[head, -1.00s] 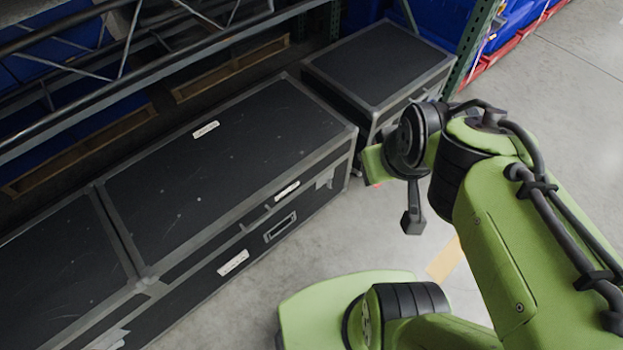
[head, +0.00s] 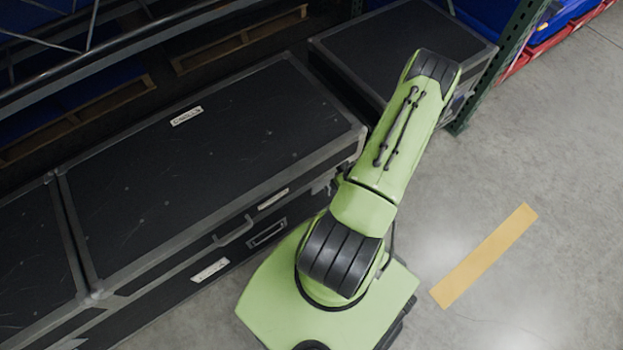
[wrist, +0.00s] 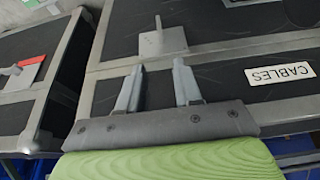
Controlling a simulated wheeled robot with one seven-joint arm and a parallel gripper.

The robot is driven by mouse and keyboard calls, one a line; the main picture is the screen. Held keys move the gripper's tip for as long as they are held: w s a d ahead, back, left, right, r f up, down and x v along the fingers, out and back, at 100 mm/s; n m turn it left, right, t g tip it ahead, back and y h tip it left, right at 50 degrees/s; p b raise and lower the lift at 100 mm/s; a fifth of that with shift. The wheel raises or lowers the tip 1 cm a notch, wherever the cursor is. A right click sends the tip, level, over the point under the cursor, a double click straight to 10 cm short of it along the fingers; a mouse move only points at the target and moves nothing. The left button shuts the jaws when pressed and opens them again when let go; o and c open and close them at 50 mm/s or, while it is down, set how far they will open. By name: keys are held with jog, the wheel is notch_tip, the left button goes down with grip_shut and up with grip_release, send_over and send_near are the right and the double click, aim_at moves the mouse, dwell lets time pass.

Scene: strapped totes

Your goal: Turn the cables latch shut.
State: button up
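The cables case (head: 130,205) is a long black case with grey edges and a CABLES label (head: 187,116) on its lid. Its latch (head: 323,186), near the right end of the front, is partly hidden by my arm in the head view. In the wrist view, the latch (wrist: 163,41) is a grey plate with a thin lever standing out, beside an upside-down CABLES label (wrist: 280,73). My gripper (wrist: 157,85) is open and empty, its two fingers apart and pointing towards the latch, short of it. The head view hides the gripper behind my arm.
A second dark case (head: 395,45) stands to the right, past a narrow gap; a latch with a red lever (wrist: 25,66) shows at left in the wrist view. A green rack post (head: 500,70) stands behind. Floor with a yellow strip (head: 485,255) is clear at right.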

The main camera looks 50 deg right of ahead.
aim_at(329, 187)
jog(key=b+x, duration=0.5)
jog(key=x, duration=1)
jog(key=shift+w+f+b, duration=0.15)
jog(key=shift+f+b, duration=0.1)
jog(key=shift+b, duration=0.05)
jog(key=shift+c, duration=0.3)
grip_shut()
